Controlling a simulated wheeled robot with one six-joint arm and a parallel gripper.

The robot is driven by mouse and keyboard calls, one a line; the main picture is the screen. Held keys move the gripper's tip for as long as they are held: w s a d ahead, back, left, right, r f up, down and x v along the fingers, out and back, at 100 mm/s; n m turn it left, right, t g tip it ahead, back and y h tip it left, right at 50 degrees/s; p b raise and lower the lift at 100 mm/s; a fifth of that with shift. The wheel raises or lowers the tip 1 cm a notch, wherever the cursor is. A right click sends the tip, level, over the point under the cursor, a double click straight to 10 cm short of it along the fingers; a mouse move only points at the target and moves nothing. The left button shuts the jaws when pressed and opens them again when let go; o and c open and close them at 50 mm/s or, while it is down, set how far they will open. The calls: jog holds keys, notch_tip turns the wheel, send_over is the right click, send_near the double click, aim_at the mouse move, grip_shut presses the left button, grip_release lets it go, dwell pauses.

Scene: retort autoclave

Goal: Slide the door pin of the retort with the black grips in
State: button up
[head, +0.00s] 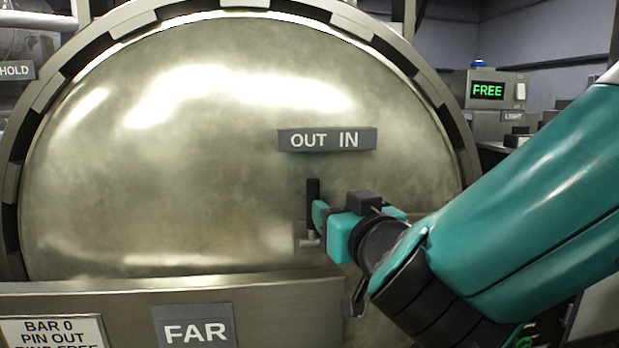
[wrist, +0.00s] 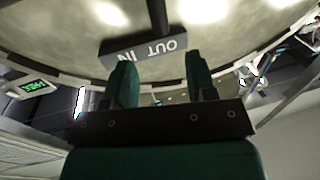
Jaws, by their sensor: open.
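The retort door (head: 180,150) is a large domed metal disc filling most of the head view. On it, a short black upright grip (head: 313,188) of the door pin stands below the word OUT on the grey OUT IN plate (head: 327,139). A metal block with a short rod (head: 307,238) sits at its lower end. My gripper (head: 319,214) is beside the grip, its teal fingers partly covering it. In the wrist view my gripper (wrist: 160,62) has two parted fingers, with the inverted plate (wrist: 143,51) beyond them and a dark bar (wrist: 157,16) above. Contact cannot be told.
A metal ledge (head: 270,300) with a FAR label (head: 194,326) and a BAR 0, PIN OUT sign (head: 55,332) crosses in front of the door's lower part. A toothed ring (head: 440,95) surrounds the door. A box with a green FREE display (head: 487,90) stands at the right.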

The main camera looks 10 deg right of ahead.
aim_at(316, 190)
jog(key=w+p, duration=0.2)
jog(key=w, duration=0.2)
jog(key=w+a+p, duration=0.1)
jog(key=w+p, duration=0.1)
jog(key=w, duration=0.2)
jog(key=w+a+p, duration=0.1)
jog(key=w+p, duration=0.1)
jog(key=w, duration=0.2)
jog(key=shift+a+r, duration=0.1)
jog(key=shift+r, duration=0.1)
jog(key=shift+w+a+f, duration=0.15)
jog(key=shift+w+f, duration=0.05)
jog(key=shift+w, duration=0.45)
grip_shut()
